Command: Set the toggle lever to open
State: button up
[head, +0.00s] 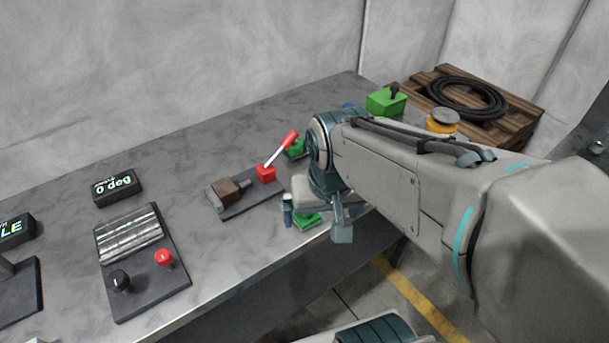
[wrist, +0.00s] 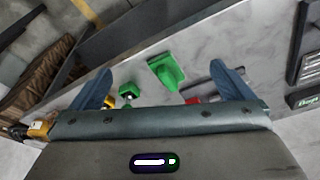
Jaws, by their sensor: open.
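A lever with a red grip and pale shaft (head: 281,148) rises from a red block (head: 265,173) on a dark plate with a brown block, leaning up and right. I cannot tell for sure that this is the toggle lever. My gripper (head: 315,220) is open and points down over the table's front edge, right of that plate. It also shows in the wrist view (wrist: 160,70). A green piece with a raised rounded part (wrist: 165,72) lies between the fingers in that view, apart from both. Its green base shows under the gripper in the head view (head: 307,221). A red part (wrist: 194,100) is partly hidden near the right finger.
A green block (head: 296,149) stands behind the gripper, and a green box with a dark knob (head: 386,103) further right. A plate with a silver ribbed block, red knob (head: 164,258) and black knob is at left, near a "0 deg" display (head: 117,187). A wooden pallet (head: 518,108) holds coiled hose.

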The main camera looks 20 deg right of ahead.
aim_at(287, 142)
jog(key=u, duration=0.55)
jog(key=k, duration=1.3)
jog(key=u, duration=0.1)
jog(key=i, duration=0.6)
jog(key=z, duration=0.55)
